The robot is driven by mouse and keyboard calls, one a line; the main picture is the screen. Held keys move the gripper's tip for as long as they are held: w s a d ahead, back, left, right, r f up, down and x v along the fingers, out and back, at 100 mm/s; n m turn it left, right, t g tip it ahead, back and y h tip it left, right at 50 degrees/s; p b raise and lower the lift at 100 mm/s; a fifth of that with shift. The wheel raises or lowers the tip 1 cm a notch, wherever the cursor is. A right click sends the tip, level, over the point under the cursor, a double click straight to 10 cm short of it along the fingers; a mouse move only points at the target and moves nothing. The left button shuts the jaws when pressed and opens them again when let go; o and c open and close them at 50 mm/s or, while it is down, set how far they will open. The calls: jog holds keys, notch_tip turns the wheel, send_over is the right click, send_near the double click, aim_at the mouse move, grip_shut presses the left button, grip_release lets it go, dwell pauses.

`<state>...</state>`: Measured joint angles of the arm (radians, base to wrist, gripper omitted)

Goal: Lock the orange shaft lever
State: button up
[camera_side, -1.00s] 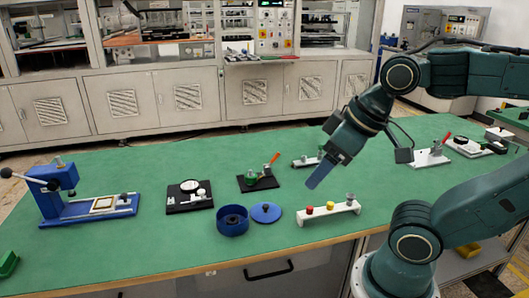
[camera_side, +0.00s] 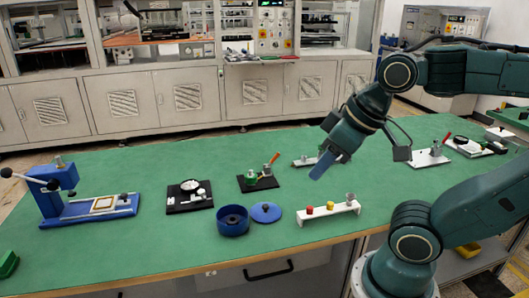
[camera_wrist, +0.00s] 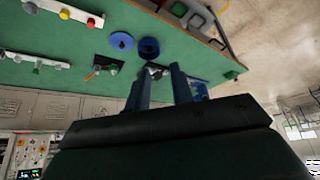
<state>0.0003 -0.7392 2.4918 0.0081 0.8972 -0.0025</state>
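The orange lever (camera_side: 273,158) slants up to the right from a fixture with a green part on a black base (camera_side: 268,183), in the middle of the bench. In the wrist view the orange lever (camera_wrist: 91,76) shows small, left of the fingers. My gripper (camera_side: 318,174) hangs in the air to the right of the lever, apart from it, with its blue fingers pointing down and left. In the wrist view my gripper (camera_wrist: 160,72) has its two fingers apart with nothing between them.
A blue round pot (camera_side: 232,221) and its lid (camera_side: 266,212) lie in front of the fixture. A white strip with coloured knobs (camera_side: 329,214) is at right. A black board with a dial (camera_side: 190,196) and a blue press (camera_side: 88,210) are at left.

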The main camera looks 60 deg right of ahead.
jog(key=shift+w+d+r, duration=0.1)
jog(key=shift+w, duration=0.2)
jog(key=c, duration=0.4)
jog(key=w+d+r+h, duration=0.1)
jog(key=w+d, duration=0.1)
jog(key=w, duration=0.2)
jog(key=w+d+m+h, duration=0.1)
jog(key=w+d, duration=0.1)
jog(key=w, duration=0.2)
jog(key=w+d+r+m, duration=0.1)
jog(key=w+d, duration=0.1)
jog(key=w, duration=0.2)
jog(key=shift+w+d+r+g+h, duration=0.3)
jog(key=shift+d+r+h, duration=0.05)
jog(key=shift+d+h, duration=0.05)
grip_shut()
jog(key=w+d+f+m+g+h, duration=0.2)
jog(key=w+d+f+h, duration=0.15)
jog(key=w+d, duration=0.45)
jog(key=w+d+f+m+g+h, duration=0.15)
jog(key=w+d+f, duration=0.35)
jog(key=w, duration=0.5)
jog(key=w+d+f+g+h, duration=0.2)
jog(key=w+d+f+h, duration=0.1)
jog(key=d+f, duration=0.4)
jog(key=shift+w+f+h, duration=0.3)
jog(key=shift+f+h, duration=0.1)
jog(key=shift+f, duration=1.2)
